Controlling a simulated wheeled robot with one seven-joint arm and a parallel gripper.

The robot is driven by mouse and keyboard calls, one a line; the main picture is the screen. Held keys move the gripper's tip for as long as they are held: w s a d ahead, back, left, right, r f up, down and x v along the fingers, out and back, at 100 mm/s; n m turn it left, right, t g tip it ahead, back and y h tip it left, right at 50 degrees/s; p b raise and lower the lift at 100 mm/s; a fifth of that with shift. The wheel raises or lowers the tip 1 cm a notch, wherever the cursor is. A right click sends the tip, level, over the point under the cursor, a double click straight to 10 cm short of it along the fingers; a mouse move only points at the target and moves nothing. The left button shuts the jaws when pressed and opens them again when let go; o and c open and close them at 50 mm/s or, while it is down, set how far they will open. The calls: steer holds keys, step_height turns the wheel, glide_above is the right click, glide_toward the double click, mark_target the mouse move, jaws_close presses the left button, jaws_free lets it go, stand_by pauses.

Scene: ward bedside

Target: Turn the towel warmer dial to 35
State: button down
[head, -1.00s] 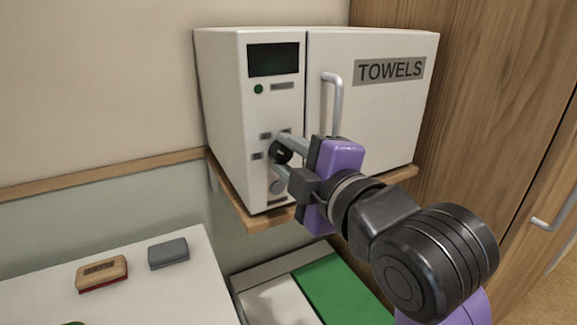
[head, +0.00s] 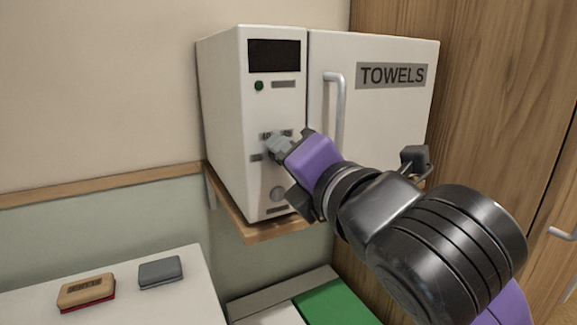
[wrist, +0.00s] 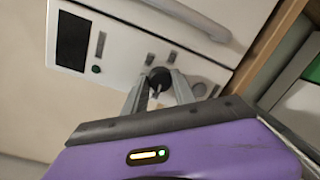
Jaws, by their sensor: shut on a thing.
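The towel warmer (head: 390,120) is a white box on a wall shelf, with a door marked TOWELS. Its black round dial (wrist: 158,76) shows between my fingertips in the wrist view, with a pale pointer mark. In the head view my fingers hide the dial. My gripper (head: 280,146) is at the warmer's front panel, rolled at a slant and shut on the dial; it also shows in the wrist view (wrist: 160,90). The display (head: 273,55) is dark.
The door handle (head: 335,105) sticks out just right of my gripper. A round grey button (head: 278,194) is below the dial. The wooden shelf (head: 262,232) edge lies underneath. A wooden cabinet (head: 480,100) stands right. Two small blocks lie on a white surface (head: 200,300) at lower left.

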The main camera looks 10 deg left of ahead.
steer(key=shift+f+n, duration=0.2)
steer(key=shift+n, duration=0.3)
steer(key=shift+b, duration=0.3)
steer(key=c, duration=1)
jaws_free()
steer(key=shift+r, duration=0.1)
steer(key=v, duration=0.7)
steer(key=shift+s+d+b, duration=0.15)
steer(key=shift+s+b, duration=0.2)
